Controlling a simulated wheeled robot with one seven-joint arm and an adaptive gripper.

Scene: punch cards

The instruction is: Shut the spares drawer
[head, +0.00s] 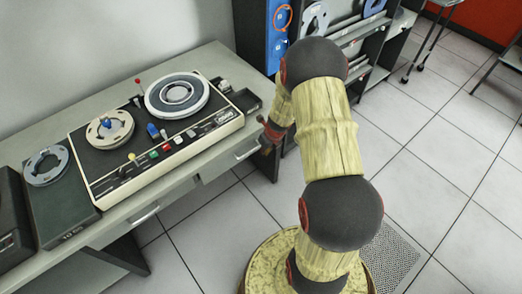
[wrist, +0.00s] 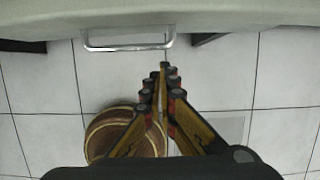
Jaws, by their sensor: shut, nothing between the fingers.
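Grey drawers with metal handles sit under the front edge of the desk. The right drawer (head: 222,168) seems to stand out a little at its left end; how far is hard to tell. Its handle (head: 247,152) is just left of my gripper (head: 270,134). No label shows which is the spares drawer. In the wrist view, a metal handle (wrist: 128,47) lies ahead and left of my gripper (wrist: 163,68). My gripper is shut and empty, with its fingertips apart from that handle. A left drawer's handle (head: 145,216) also shows.
A tape recorder (head: 155,130) with reels covers much of the desk (head: 110,222). A grey unit with a reel (head: 46,168) stands left of it. A blue cabinet and shelves (head: 360,35) stand behind my arm. The tiled floor (head: 455,160) at right is mostly clear.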

